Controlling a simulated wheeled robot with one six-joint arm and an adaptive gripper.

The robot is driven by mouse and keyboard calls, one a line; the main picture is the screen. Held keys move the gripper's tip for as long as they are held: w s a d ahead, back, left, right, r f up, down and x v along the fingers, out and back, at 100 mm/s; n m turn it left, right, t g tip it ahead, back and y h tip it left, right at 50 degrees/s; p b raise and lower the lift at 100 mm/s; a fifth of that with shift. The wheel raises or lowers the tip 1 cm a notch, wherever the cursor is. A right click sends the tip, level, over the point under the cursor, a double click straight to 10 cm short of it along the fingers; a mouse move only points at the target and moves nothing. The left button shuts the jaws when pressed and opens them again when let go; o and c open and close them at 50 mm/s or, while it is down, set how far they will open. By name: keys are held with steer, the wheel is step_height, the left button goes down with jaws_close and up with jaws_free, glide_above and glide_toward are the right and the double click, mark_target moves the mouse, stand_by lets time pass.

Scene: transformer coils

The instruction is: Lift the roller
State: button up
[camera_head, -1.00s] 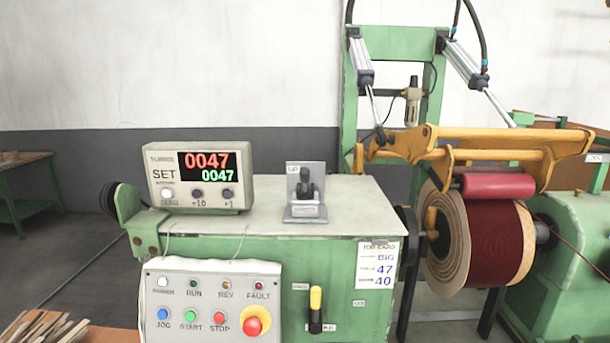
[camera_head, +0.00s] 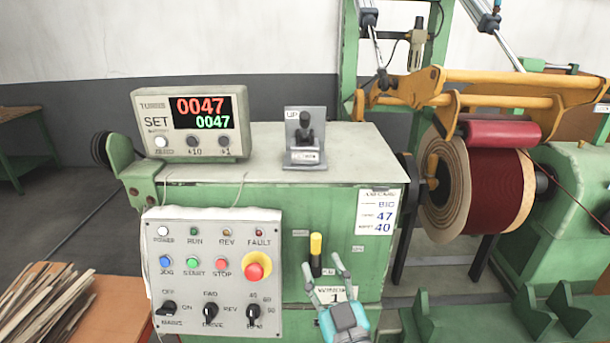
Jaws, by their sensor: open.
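The red roller (camera_head: 500,133) rests on or very near the top of the dark red coil (camera_head: 492,190), under the yellow swing frame (camera_head: 520,78). A black joystick lever (camera_head: 305,128) on a grey bracket marked UP stands on the cabinet top and looks roughly upright. My gripper (camera_head: 325,272) is in the lower middle, in front of the green cabinet. It is open, with its fingers pointing up, close to a yellow-tipped lever (camera_head: 316,252) on the cabinet front. I cannot tell whether it touches that lever.
A counter box (camera_head: 193,122) showing 0047 twice stands on the cabinet's left. A control panel (camera_head: 211,280) with buttons and knobs is on the front left. Wood strips (camera_head: 48,312) lie lower left. Green notched supports (camera_head: 520,315) are lower right.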

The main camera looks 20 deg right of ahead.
mark_target(306, 123)
steer(key=w+r+m+t+h, duration=0.1)
steer(key=w+r, duration=0.3)
steer(key=r, duration=0.6)
steer(key=w+r+m+t+h, duration=0.1)
steer(key=w+r, duration=0.2)
steer(key=r, duration=0.6)
steer(key=x, duration=1.1)
steer(key=shift+s+d, duration=0.1)
steer(key=shift+d, duration=0.15)
steer(key=shift+n, duration=0.3)
jaws_close()
